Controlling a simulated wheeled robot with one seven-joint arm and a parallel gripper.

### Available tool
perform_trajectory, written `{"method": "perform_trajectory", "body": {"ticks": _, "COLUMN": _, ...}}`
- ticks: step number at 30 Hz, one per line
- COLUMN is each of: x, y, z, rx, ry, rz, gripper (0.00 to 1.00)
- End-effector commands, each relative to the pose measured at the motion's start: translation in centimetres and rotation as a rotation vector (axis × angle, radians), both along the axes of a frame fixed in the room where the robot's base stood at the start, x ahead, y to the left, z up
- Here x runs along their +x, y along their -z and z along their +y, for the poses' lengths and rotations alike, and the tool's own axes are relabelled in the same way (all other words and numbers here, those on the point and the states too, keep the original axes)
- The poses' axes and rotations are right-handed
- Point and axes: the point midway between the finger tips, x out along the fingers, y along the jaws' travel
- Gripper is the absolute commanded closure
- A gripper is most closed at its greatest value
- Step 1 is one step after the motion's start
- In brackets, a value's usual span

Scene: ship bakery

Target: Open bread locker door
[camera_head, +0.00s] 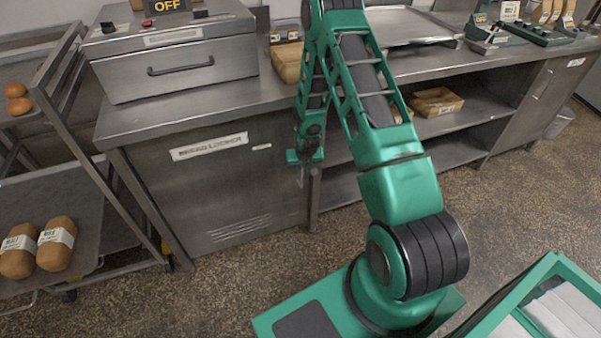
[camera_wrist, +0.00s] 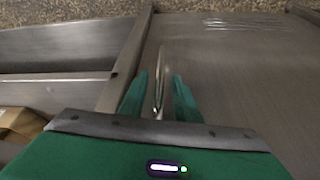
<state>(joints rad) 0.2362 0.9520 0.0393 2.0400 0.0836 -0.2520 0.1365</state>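The bread locker door (camera_head: 215,190) is a grey steel panel under the counter, with a "BREAD LOCKER" label (camera_head: 209,146) near its top and vent slots low down. It looks closed, flush with the cabinet front. My gripper (camera_head: 301,172) is at the door's right edge; its fingers are small and partly hidden in the head view. In the wrist view, a slim upright metal handle (camera_wrist: 161,75) lies between the two green fingers of my gripper (camera_wrist: 160,80). The fingers look apart, with a gap on each side of the handle. The door surface also shows there (camera_wrist: 240,80).
A rack (camera_head: 90,205) with loaves and buns stands close left of the locker. A steel box (camera_head: 175,65) stands on the counter. The speckled floor before the door is clear on the left.

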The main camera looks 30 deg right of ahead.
Motion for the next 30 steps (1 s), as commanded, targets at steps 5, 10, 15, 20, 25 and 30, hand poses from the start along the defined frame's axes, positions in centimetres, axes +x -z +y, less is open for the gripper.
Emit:
{"method": "perform_trajectory", "body": {"ticks": 5, "x": 0.6, "y": 1.6, "z": -0.2, "rx": 0.000, "ry": 0.000, "rz": 0.000, "gripper": 0.71}}
{"method": "perform_trajectory", "body": {"ticks": 10, "x": 0.8, "y": 2.2, "z": -0.3, "rx": 0.000, "ry": 0.000, "rz": 0.000, "gripper": 0.71}}
{"method": "perform_trajectory", "body": {"ticks": 15, "x": 0.9, "y": 2.2, "z": -0.3, "rx": 0.000, "ry": 0.000, "rz": 0.000, "gripper": 0.71}}
{"method": "perform_trajectory", "body": {"ticks": 20, "x": 0.9, "y": 2.2, "z": -0.3, "rx": 0.000, "ry": 0.000, "rz": 0.000, "gripper": 0.90}}
{"method": "perform_trajectory", "body": {"ticks": 25, "x": 0.9, "y": 2.2, "z": -0.3, "rx": 0.000, "ry": 0.000, "rz": 0.000, "gripper": 1.00}}
{"method": "perform_trajectory", "body": {"ticks": 30, "x": 0.6, "y": 2.2, "z": -0.5, "rx": -0.001, "ry": 0.008, "rz": 0.001, "gripper": 1.00}}
